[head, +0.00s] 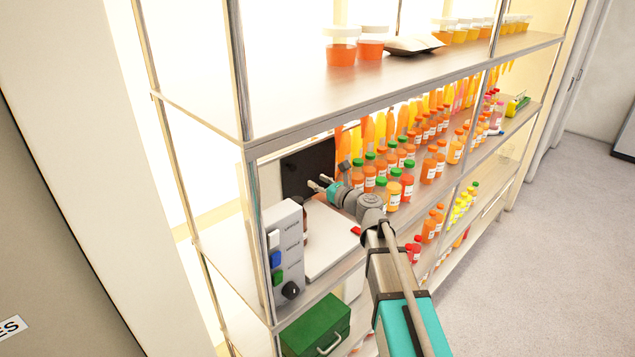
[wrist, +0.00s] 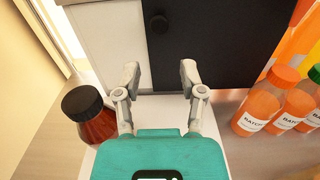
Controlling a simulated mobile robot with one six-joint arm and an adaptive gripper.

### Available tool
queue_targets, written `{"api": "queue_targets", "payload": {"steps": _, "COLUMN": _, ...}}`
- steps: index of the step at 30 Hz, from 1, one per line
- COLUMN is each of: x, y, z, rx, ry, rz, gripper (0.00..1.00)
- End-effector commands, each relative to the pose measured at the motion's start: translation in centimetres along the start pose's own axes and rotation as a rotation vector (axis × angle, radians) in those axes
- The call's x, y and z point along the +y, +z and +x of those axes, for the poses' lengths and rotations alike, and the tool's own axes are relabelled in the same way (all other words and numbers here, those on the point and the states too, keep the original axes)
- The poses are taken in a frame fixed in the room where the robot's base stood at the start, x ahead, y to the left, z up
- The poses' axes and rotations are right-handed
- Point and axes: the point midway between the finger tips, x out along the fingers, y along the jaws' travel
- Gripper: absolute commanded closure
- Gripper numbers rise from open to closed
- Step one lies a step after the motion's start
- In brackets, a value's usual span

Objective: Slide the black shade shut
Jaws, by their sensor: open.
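The black shade (head: 306,163) stands upright at the back of the middle shelf, above a white base. In the wrist view the black shade (wrist: 225,35) covers the middle and right of a pale panel (wrist: 107,45), which is bare on the left. A round dark knob (wrist: 159,24) sits near the shade's left edge. My gripper (wrist: 160,74) is open and empty, its fingers spread below the knob and pointing toward the shade. In the head view my gripper (head: 317,184) is in front of the shade's lower part. Contact cannot be told.
A dark bottle with a black cap (wrist: 85,110) stands left of my gripper. Orange bottles (wrist: 262,100) stand close on the right. A grey switch box (head: 286,250) is at the shelf's left front. Shelf boards and posts frame the space; a green box (head: 315,325) sits below.

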Motion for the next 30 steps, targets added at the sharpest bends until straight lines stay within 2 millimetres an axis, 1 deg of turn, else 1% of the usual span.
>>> {"api": "queue_targets", "payload": {"steps": 1, "x": 0.0, "y": 0.0, "z": 0.0, "rx": 0.000, "ry": 0.000, "rz": 0.000, "gripper": 0.52}}
{"api": "queue_targets", "payload": {"steps": 5, "x": -0.1, "y": 0.0, "z": 0.0, "rx": 0.000, "ry": 0.000, "rz": -0.010, "gripper": 0.76}}
{"api": "queue_targets", "payload": {"steps": 6, "x": -0.1, "y": 0.0, "z": 0.0, "rx": 0.000, "ry": 0.001, "rz": -0.019, "gripper": 0.83}}
{"api": "queue_targets", "payload": {"steps": 9, "x": -0.4, "y": -0.1, "z": 0.0, "rx": -0.001, "ry": 0.002, "rz": -0.060, "gripper": 1.00}}
{"api": "queue_targets", "payload": {"steps": 14, "x": -1.1, "y": -0.3, "z": 0.0, "rx": -0.006, "ry": 0.008, "rz": -0.193, "gripper": 1.00}}
{"api": "queue_targets", "payload": {"steps": 17, "x": -1.8, "y": -0.5, "z": 0.0, "rx": -0.010, "ry": 0.012, "rz": -0.312, "gripper": 1.00}}
{"api": "queue_targets", "payload": {"steps": 30, "x": -4.8, "y": -1.2, "z": -0.3, "rx": -0.041, "ry": 0.030, "rz": -0.915, "gripper": 1.00}}
